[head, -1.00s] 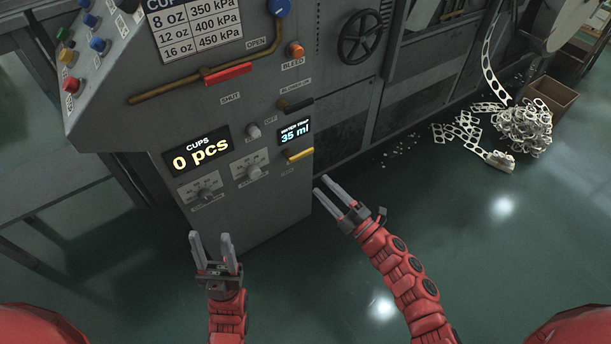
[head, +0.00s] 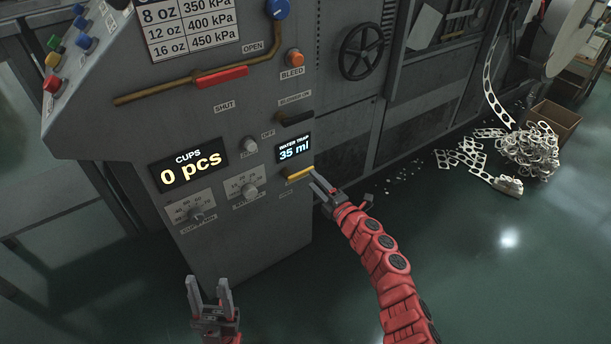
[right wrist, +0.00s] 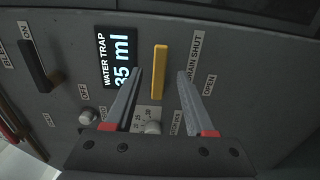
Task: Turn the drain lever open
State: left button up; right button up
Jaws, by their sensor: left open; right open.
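The drain lever is a yellow bar (head: 300,173) lying roughly level on the grey panel, just below the water trap display (head: 293,150), which reads 35 ml. My right gripper (head: 313,182) is open at the lever's right end. In the right wrist view the yellow lever (right wrist: 160,70) shows between the two spread fingers (right wrist: 160,74), with a gap on each side. Labels reading DRAIN SHUT and OPEN (right wrist: 209,86) show past the right finger. My left gripper (head: 207,282) is open and empty, low in front of the panel.
A black lever (head: 296,117) sits above the display. Knobs (head: 249,190), a red-handled lever (head: 222,77) and an orange bleed button (head: 295,58) are on the same panel. A handwheel (head: 361,46) is to the right. Scrap strips (head: 525,150) and a box (head: 552,120) lie far right on the floor.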

aim_at(307, 173)
jog(key=shift+b+x, duration=0.9)
jog(key=shift+x, duration=1.95)
grip_shut()
